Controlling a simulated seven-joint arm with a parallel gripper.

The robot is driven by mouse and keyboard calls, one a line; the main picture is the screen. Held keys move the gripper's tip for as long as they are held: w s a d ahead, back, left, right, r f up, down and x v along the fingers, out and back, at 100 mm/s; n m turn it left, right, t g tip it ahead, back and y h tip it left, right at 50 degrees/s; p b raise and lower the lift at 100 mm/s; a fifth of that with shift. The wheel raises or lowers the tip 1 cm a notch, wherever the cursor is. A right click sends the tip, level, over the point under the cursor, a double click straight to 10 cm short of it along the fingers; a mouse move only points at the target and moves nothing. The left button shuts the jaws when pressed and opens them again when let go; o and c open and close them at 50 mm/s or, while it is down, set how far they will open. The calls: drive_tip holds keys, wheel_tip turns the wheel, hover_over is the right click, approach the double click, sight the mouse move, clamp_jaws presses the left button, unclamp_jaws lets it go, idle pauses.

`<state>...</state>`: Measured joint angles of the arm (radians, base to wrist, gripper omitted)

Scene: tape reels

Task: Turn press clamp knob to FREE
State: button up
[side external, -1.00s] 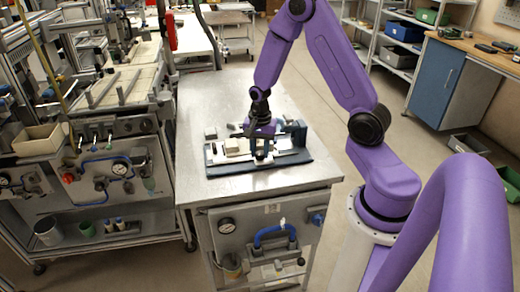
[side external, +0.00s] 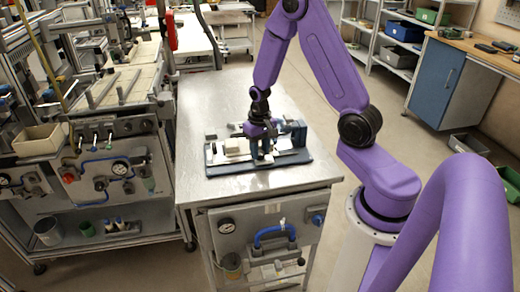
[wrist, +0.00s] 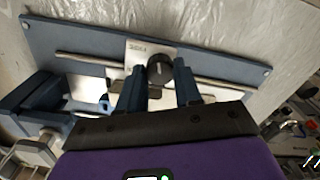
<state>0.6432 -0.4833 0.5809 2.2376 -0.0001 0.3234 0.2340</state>
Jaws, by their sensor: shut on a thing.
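The press clamp knob (wrist: 160,68) is a dark round knob on a pale plate (wrist: 136,50) with small lettering I cannot read. In the wrist view my gripper (wrist: 157,72) has one dark blue finger on each side of the knob and is shut on it. In the side view my gripper (side external: 264,156) points down onto the press fixture (side external: 222,170). The fingers hide the knob there, and I cannot make out which mark it points to.
The fixture's blue base lies on a metal bench top (side external: 200,103). A blue upright block (side external: 296,133) stands on it to the right of my gripper. A metal rod (wrist: 85,62) runs along the fixture. The bench behind it is clear.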

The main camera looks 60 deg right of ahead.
sight(260, 153)
drive_tip(key=n, duration=0.4)
drive_tip(key=shift+n, duration=0.3)
drive_tip(key=n, duration=0.4)
drive_tip(key=shift+n, duration=0.4)
drive_tip(key=o, duration=1)
drive_tip(key=shift+o, duration=0.2)
drive_tip(key=shift+r, duration=0.1)
wheel_tip(260, 153, up, 17)
drive_tip(key=shift+r, duration=0.15)
